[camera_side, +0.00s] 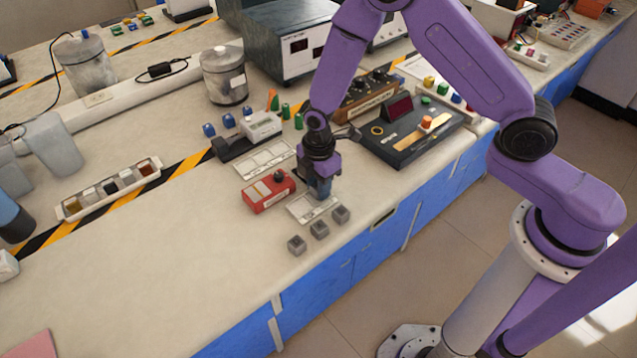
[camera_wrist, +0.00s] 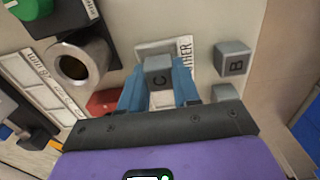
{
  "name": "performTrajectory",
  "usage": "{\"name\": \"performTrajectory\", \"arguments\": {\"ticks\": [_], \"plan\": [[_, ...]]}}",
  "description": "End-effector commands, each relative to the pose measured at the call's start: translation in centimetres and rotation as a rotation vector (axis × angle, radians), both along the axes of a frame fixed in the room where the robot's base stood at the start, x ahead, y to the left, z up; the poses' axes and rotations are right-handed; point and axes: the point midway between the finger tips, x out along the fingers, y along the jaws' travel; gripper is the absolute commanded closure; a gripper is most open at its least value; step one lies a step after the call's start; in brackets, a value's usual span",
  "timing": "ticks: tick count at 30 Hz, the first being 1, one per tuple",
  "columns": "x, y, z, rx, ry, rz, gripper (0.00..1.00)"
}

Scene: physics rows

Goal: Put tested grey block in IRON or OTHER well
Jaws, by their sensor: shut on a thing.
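My gripper (camera_side: 320,192) points down over a white tray (camera_side: 300,211) near the bench's front edge. In the wrist view its blue fingers (camera_wrist: 160,92) are shut on a grey block marked C (camera_wrist: 158,72). That block is over the tray (camera_wrist: 165,46), whose visible label reads OTHER; I cannot tell whether the block touches the tray. The held block is mostly hidden in the side view. Three grey blocks stand in a row in front: left (camera_side: 297,245), middle (camera_side: 319,230) and right (camera_side: 341,214). The wrist view shows a block marked B (camera_wrist: 233,58) and part of another (camera_wrist: 224,92).
A red box (camera_side: 260,199) with a dark knob stands close left of my gripper. A pale labelled panel (camera_side: 262,159) lies behind it. A black device (camera_side: 400,150) with an orange knob is to the right.

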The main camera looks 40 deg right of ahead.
Motion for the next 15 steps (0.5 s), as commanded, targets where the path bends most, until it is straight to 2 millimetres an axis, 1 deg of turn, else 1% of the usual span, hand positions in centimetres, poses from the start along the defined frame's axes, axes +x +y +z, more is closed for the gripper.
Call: {"name": "performTrajectory", "arguments": {"ticks": [13, 14, 15], "plan": [[0.02, 0.02, -0.6, 0.0, 0.0, 0.0, 1.0], [0.03, 0.02, -0.59, 0.0, -0.001, 0.0, 0.62], [0.02, 0.02, -0.59, 0.0, -0.001, 0.0, 0.49]]}}
